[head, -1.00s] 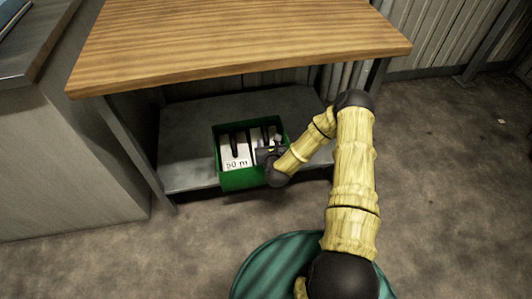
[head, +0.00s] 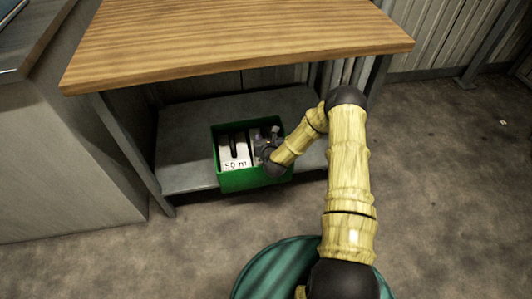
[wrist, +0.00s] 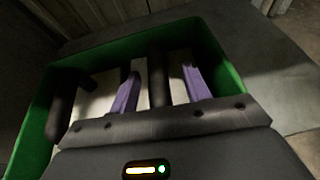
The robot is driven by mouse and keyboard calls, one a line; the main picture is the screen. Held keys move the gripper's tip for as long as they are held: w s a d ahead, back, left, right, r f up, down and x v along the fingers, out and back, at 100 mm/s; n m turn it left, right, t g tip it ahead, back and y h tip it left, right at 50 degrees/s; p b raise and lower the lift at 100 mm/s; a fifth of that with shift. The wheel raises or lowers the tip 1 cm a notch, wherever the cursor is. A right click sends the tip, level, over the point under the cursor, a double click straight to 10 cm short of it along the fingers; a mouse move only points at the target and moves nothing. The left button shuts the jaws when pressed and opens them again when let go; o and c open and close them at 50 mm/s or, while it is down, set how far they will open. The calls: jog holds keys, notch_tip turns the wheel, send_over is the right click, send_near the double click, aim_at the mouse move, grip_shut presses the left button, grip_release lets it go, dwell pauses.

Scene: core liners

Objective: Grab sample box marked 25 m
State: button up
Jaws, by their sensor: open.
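A green crate (head: 240,181) stands on the low shelf under the wooden table. A white sample box (head: 234,150) with a dark handle and the label "50 m" sits in its left part. Another white box surface (wrist: 178,62) with a dark handle (wrist: 158,78) shows in the wrist view; no label on it is readable. My gripper (head: 264,143) is over the right part of the crate and hides most of what is there. In the wrist view my gripper (wrist: 161,88) is open, its purple fingers on either side of that handle, not closed on it.
The wooden tabletop (head: 240,45) overhangs the shelf (head: 180,150). A table leg (head: 130,150) stands left of the crate, with a grey cabinet (head: 60,150) beyond it.

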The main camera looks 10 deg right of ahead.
jog(key=shift+a, duration=0.1)
grip_shut()
jog(key=shift+w, duration=0.2)
dwell(0.3)
jog(key=shift+d, duration=0.2)
jog(key=shift+s+a, duration=0.2)
jog(key=shift+a, duration=0.1)
dwell(0.3)
